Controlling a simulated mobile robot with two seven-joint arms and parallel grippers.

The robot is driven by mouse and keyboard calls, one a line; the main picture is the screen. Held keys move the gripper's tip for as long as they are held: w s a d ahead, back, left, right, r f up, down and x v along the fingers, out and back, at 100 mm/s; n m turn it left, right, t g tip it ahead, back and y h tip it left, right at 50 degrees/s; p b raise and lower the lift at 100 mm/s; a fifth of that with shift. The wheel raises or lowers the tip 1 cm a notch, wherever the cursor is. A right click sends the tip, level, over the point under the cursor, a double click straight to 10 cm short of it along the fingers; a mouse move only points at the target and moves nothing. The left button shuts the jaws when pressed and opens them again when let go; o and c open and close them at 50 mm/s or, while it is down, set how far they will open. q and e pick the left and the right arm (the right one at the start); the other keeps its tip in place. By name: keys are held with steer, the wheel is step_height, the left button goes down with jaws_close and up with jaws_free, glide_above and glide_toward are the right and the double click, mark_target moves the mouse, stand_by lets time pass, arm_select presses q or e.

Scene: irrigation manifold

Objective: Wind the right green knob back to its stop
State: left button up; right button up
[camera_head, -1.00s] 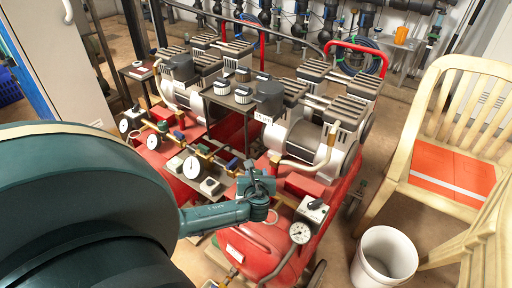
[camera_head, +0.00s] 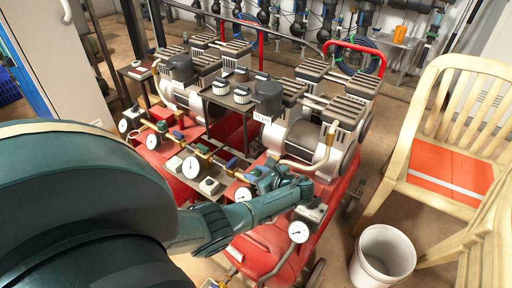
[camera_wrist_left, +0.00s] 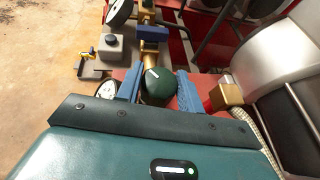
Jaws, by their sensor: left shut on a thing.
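The green knob (camera_wrist_left: 158,86) shows in the left wrist view as a dark green rounded cap with a white mark on top. My left gripper (camera_wrist_left: 159,88) has one blue finger on each side of the knob and is shut on it. In the head view my left gripper (camera_head: 272,180) reaches in over the front of the right red compressor (camera_head: 262,245). The knob cannot be made out there, as the gripper covers it. My right gripper is in neither view.
A white-faced gauge (camera_head: 299,231) stands just right of my left gripper, with a grey switch box (camera_head: 311,211) by it. Another gauge (camera_head: 192,167) and brass fittings lie to the left. A white bucket (camera_head: 383,256) and a wooden chair (camera_head: 440,190) stand on the right.

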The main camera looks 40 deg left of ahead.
arm_select(q)
steer(key=shift+g, duration=0.3)
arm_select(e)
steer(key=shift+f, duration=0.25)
arm_select(q)
steer(key=o, duration=1)
steer(key=p+v, duration=0.2)
steer(key=v, duration=0.5)
steer(key=shift+d+r, duration=0.25)
steer(key=v, duration=0.4)
steer(key=shift+d+p, duration=0.15)
steer(key=shift+p, duration=0.15)
steer(key=shift+d+r, duration=0.25)
steer(key=shift+d, duration=0.3)
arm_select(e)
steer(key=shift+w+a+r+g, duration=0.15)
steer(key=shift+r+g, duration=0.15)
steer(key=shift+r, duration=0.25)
